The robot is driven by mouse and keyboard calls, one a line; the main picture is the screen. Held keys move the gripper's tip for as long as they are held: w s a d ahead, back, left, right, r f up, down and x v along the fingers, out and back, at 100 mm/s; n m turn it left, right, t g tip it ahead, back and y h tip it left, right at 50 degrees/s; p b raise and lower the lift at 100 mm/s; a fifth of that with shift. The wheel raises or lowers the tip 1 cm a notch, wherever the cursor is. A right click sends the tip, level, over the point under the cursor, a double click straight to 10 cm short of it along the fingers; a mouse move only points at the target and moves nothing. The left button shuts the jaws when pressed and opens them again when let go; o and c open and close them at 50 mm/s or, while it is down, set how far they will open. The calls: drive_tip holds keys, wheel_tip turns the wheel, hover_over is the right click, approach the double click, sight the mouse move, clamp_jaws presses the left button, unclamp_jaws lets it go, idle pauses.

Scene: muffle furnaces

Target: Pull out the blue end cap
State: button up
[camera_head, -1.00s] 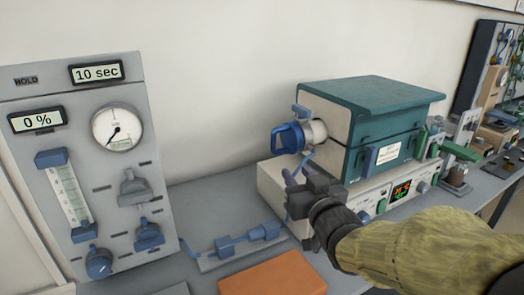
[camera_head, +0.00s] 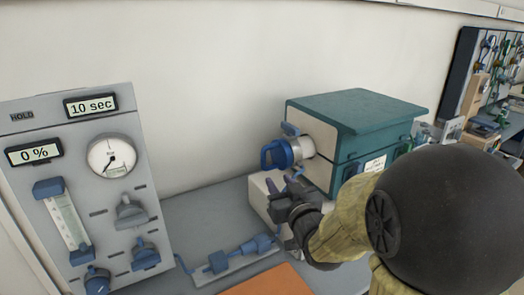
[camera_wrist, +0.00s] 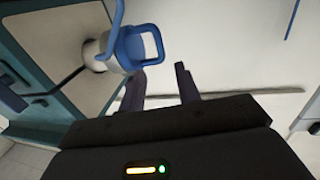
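The blue end cap (camera_head: 276,154) with its loop handle sits on the pale tube at the left end of the teal furnace (camera_head: 350,125). In the wrist view the cap (camera_wrist: 140,47) is ahead of my gripper, above the left finger. My gripper (camera_head: 281,186) is just below the cap in the head view. Its two fingers (camera_wrist: 160,82) stand apart with nothing between them. No clear contact with the cap shows. My arm hides the furnace's lower right side and most of its base.
A grey gas panel (camera_head: 90,190) with a gauge stands at the left. A blue valve assembly (camera_head: 235,255) and an orange block (camera_head: 268,282) lie on the bench in front. Bare bench (camera_head: 205,212) lies between panel and furnace. A wall is behind.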

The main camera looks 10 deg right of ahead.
sight(264, 160)
drive_tip(key=w+p, duration=0.2)
drive_tip(key=w, duration=0.2)
drive_tip(key=w+a+p, duration=0.1)
drive_tip(key=w+p, duration=0.1)
drive_tip(key=w, duration=0.2)
drive_tip(key=w+p, duration=0.2)
drive_tip(key=w, duration=0.3)
drive_tip(key=shift+a, duration=0.25)
drive_tip(key=shift+c, duration=0.4)
clamp_jaws()
